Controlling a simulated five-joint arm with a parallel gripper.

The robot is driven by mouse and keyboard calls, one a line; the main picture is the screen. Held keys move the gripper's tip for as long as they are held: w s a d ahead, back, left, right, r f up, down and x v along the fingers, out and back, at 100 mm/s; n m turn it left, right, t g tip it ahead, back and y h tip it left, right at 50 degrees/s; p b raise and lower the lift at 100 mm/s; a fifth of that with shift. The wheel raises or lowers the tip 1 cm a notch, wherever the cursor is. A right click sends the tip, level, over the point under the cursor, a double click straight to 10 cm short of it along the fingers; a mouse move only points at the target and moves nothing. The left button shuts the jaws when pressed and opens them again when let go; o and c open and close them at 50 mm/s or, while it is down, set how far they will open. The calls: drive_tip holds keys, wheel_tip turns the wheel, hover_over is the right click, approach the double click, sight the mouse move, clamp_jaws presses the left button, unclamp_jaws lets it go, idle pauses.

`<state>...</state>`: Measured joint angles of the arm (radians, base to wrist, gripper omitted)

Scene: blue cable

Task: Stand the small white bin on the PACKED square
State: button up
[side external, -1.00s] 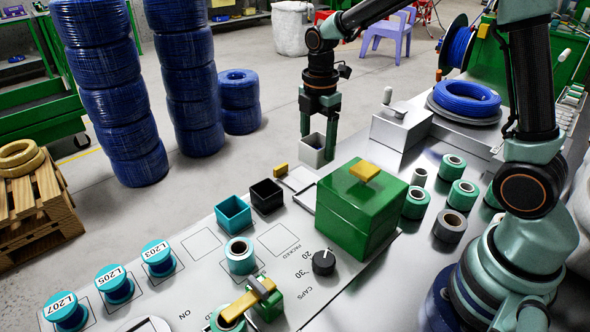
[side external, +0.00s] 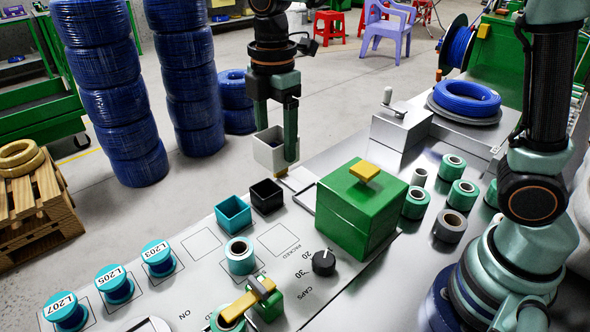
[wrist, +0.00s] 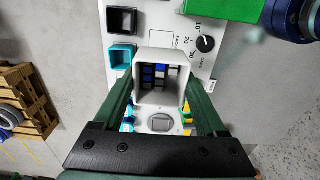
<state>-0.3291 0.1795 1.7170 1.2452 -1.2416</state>
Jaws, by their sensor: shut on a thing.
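The small white bin (side external: 268,153) is held between the fingers of my gripper (side external: 277,145), up in the air beyond the far edge of the panel. In the wrist view the bin (wrist: 140,78) sits between my two green fingers, its open mouth facing the camera; small blue, white and dark patches show inside it, too small to name. The PACKED square (side external: 278,241) is an empty outlined square on the white panel, to the left of the green box. The bin is behind and above it, apart from it.
A teal bin (side external: 233,213) and a black bin (side external: 266,196) stand close behind the square. A green box with a yellow handle (side external: 355,215) stands to its right. A teal spool (side external: 240,257) and a black knob (side external: 323,262) are near. Another outlined square (side external: 198,243) is bare.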

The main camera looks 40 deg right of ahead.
drive_tip(key=f, duration=1)
drive_tip(key=a+f, duration=0.1)
drive_tip(key=f, duration=0.4)
drive_tip(key=shift+s, duration=0.25)
drive_tip(key=shift+f, duration=2.5)
drive_tip(key=shift+f, duration=0.1)
drive_tip(key=o, duration=1.3)
